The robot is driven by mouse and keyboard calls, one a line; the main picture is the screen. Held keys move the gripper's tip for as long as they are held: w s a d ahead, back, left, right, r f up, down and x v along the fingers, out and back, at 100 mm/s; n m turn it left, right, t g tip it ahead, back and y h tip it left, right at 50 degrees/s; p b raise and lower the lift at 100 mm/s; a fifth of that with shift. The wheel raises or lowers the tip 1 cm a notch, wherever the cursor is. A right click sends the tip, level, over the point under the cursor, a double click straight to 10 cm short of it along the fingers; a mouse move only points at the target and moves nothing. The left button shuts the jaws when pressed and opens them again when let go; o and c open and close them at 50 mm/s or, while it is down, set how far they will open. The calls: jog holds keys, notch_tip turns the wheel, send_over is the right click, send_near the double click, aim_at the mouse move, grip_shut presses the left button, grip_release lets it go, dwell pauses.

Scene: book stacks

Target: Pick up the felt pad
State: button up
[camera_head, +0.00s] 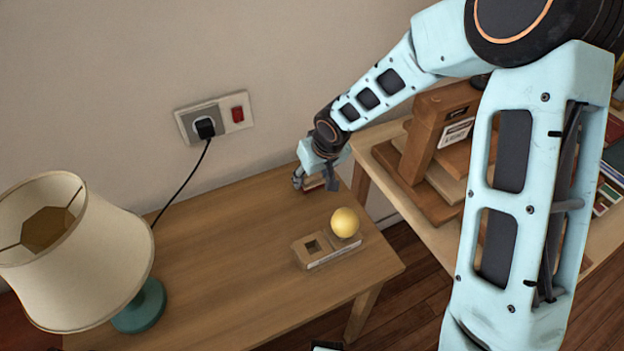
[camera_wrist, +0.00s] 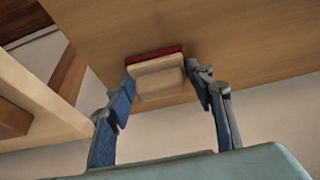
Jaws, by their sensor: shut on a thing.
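The felt pad (camera_wrist: 158,77) appears in the wrist view as a small cream block with a dark red strip along its far edge. It is between the two blue fingers of my gripper (camera_wrist: 162,84), which is shut on it. In the head view, my gripper (camera_head: 315,183) points down at the back right of the wooden table, with a bit of the reddish pad (camera_head: 313,184) showing between the fingers. The fingers hide much of the pad there. I cannot tell whether the pad touches the tabletop.
On the table (camera_head: 220,245), a yellow ball (camera_head: 345,222) sits on a tan holder (camera_head: 318,250) with a square hole, in front of my gripper. A lamp (camera_head: 75,250) stands at left, its cord running to a wall socket (camera_head: 213,118). A shelf with books (camera_head: 440,140) is at right.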

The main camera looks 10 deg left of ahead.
jog(key=shift+r, duration=0.15)
jog(key=shift+r, duration=0.25)
notch_tip(320, 180, up, 3)
jog(key=shift+s+r+p, duration=0.1)
jog(key=shift+s+p, duration=0.05)
jog(key=shift+p, duration=0.6)
jog(key=s+r+p, duration=0.1)
jog(key=s+r, duration=0.3)
jog(key=s, duration=0.2)
jog(key=s+a+r+p, duration=0.1)
jog(key=s+r+p, duration=0.1)
jog(key=s+r, duration=0.3)
jog(key=s, duration=0.2)
jog(key=shift+s, duration=0.3)
